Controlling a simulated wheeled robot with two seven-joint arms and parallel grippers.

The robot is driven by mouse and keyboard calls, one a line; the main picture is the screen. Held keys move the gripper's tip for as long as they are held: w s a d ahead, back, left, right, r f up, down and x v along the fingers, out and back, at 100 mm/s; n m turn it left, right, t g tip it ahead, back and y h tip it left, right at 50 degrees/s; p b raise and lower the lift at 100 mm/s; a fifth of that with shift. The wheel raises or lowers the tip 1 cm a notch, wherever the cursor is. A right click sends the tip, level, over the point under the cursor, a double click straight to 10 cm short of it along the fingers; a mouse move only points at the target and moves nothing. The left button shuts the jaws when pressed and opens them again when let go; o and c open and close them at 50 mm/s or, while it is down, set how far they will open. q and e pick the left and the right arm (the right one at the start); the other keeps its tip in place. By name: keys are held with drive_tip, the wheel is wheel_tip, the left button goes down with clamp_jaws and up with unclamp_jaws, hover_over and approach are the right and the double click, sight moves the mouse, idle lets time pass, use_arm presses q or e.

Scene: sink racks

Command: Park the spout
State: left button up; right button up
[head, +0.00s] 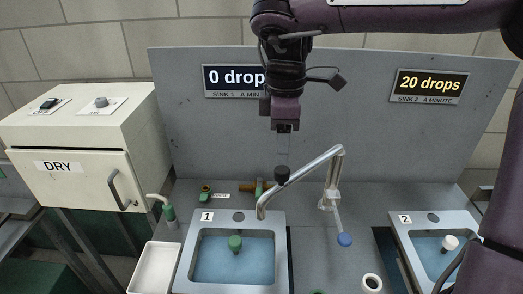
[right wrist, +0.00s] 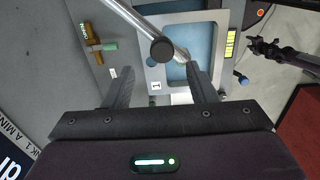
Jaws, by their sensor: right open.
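The spout (head: 305,178) is a bent chrome pipe with a black knob (head: 282,174). It rises from a post right of sink 1 and its free end bends down at the sink's back right rim. My right gripper (head: 283,158) points down just above the knob. In the right wrist view its fingers (right wrist: 158,72) are apart and empty, with the knob (right wrist: 162,50) ahead between their lines; contact does not show. The spout (right wrist: 140,22) crosses this view. A dark gripper (right wrist: 262,46) at its right is likely my left one; its jaws are unclear.
Sink 1 (head: 281,255) holds bluish water and a green plug (head: 235,243). A blue-tipped lever (head: 344,239) hangs below the spout's post. A brown valve (head: 248,187) lies behind the sink. Sink 2 (head: 405,232) is at right, a white tray (head: 133,285) at left, and a DRY cabinet (head: 75,185) beyond.

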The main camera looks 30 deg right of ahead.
sight(282, 169)
drive_tip(key=shift+s+f+p, duration=0.25)
drive_tip(key=shift+f+p, duration=0.05)
drive_tip(key=shift+f, duration=0.95)
wheel_tip(282, 169, down, 4)
drive_tip(key=shift+w+f+p, duration=0.1)
drive_tip(key=shift+f+p, duration=0.15)
drive_tip(key=shift+p, duration=0.25)
drive_tip(key=shift+f, duration=0.35)
use_arm(q)
drive_tip(key=shift+s+r, duration=0.65)
drive_tip(key=shift+r, duration=0.15)
use_arm(e)
drive_tip(key=shift+r, duration=0.1)
drive_tip(key=shift+c, duration=1)
use_arm(q)
drive_tip(key=shift+s, duration=0.3)
use_arm(e)
clamp_jaws()
